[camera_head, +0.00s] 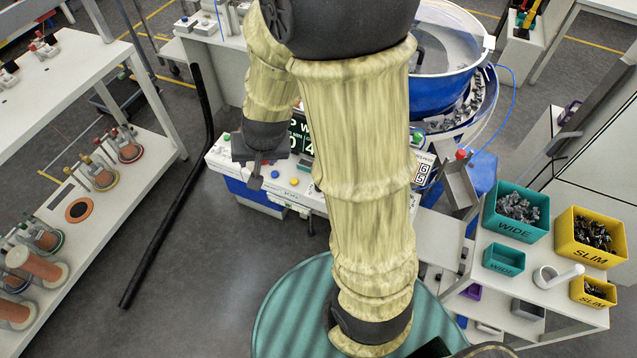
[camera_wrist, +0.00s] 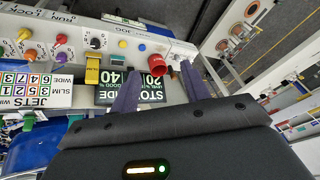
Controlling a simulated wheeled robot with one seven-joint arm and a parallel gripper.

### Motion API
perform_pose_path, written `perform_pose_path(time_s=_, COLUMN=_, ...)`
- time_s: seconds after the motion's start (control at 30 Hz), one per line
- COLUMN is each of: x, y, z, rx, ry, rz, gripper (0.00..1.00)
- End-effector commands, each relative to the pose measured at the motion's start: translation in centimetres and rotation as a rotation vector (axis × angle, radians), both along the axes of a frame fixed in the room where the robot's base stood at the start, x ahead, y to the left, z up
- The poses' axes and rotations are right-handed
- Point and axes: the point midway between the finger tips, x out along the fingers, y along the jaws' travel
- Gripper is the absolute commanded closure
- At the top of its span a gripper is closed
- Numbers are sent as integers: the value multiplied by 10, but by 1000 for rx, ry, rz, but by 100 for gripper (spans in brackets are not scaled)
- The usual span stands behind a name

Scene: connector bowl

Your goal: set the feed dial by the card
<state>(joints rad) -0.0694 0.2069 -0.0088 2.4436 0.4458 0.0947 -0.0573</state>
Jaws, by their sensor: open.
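In the wrist view a white control panel carries a round white dial (camera_wrist: 95,42) with a dark knob; its label and exact setting are too small to read. A printed card (camera_wrist: 38,84) with JETS, SLIM, WIDE and rows of coloured digits is at the left. Part of the card (camera_head: 424,172) also shows right of my arm in the head view. My gripper (camera_wrist: 160,68) is open and empty, its two fingers spread over the panel near a red knob (camera_wrist: 157,63), away from the dial. In the head view my gripper (camera_head: 256,178) hangs over the panel's left end; my arm hides the panel's middle.
The panel also has a dark display (camera_wrist: 118,84), yellow (camera_wrist: 30,53), orange and purple knobs. A blue bowl feeder (camera_head: 440,85) stands behind. Teal WIDE (camera_head: 516,228) and yellow SLIM bins (camera_head: 590,257) are at right.

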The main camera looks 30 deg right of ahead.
Motion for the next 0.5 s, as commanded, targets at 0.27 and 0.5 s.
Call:
perform_pose_path(time_s=0.27, x=73, y=1, z=-35, rx=21, ry=-115, rz=-381, gripper=54)
perform_pose_path(time_s=0.5, x=94, y=-19, z=-79, rx=-89, ry=-163, rz=-731, gripper=54)
